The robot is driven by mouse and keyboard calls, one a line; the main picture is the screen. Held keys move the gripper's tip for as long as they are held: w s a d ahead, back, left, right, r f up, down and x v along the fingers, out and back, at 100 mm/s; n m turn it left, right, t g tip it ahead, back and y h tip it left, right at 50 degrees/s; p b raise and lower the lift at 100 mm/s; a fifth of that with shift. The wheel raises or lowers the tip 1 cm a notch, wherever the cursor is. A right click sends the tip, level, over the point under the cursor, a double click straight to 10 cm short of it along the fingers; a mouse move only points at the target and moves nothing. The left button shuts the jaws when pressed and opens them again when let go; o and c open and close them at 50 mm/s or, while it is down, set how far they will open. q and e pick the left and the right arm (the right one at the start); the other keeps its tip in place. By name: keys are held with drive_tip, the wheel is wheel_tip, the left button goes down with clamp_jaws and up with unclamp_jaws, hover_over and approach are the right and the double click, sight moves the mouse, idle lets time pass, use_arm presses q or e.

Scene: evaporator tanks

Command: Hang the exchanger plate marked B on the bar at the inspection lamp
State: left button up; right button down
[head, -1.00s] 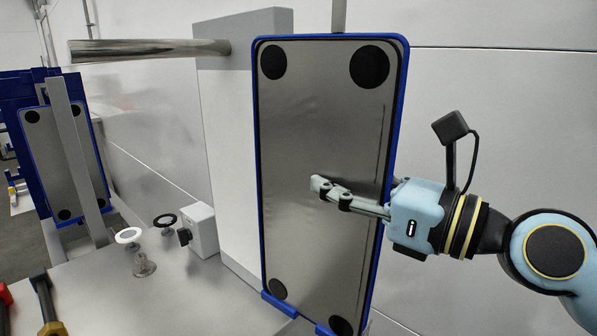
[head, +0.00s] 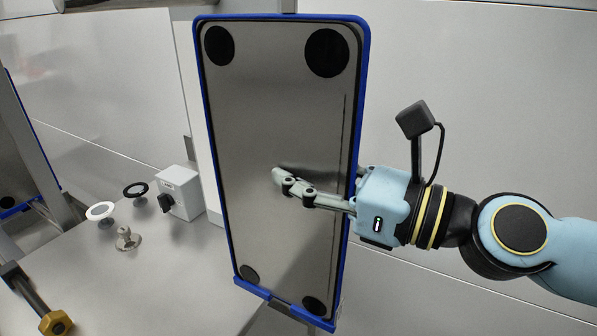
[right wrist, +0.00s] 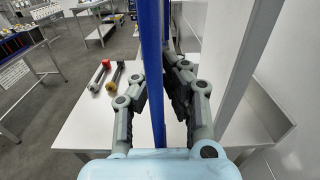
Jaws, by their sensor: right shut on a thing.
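A grey metal plate (head: 285,120) with a blue rim and round black corner spots stands upright in the middle of the head view. I see no letter on it. My right gripper (head: 290,180) is shut on the plate's right edge, one finger across its front face. The right wrist view shows the blue edge (right wrist: 153,75) between the fingers. Blue tabs (head: 285,307) sit at the plate's lower edge, and a grey post shows behind its top. I cannot tell whether the plate rests on them. A shiny bar (head: 115,4) is cut off at the upper left. My left gripper is out of view.
A pale upright panel (head: 187,70) is mostly hidden behind the plate. A white box with a black knob (head: 181,192), white and black discs and a small metal fitting (head: 127,239) stand on the bench. A brass-ended tool (head: 55,322) lies front left. Another plate (head: 18,150) is at the left edge.

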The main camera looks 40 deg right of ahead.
drive_tip(key=p, duration=0.2)
approach(212, 150)
drive_tip(key=shift+w, duration=1.15)
drive_tip(key=shift+p+x, duration=0.6)
drive_tip(key=shift+x, duration=1.05)
drive_tip(key=shift+a+p+x, duration=0.2)
drive_tip(key=shift+p+x, duration=0.35)
drive_tip(key=shift+x, duration=1.35)
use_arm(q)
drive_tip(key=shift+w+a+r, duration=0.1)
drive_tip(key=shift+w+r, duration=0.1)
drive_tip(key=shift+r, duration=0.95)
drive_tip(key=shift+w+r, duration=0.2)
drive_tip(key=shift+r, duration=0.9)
use_arm(e)
drive_tip(key=w+a+f, duration=0.2)
drive_tip(key=w, duration=0.5)
drive_tip(key=shift+a, duration=0.3)
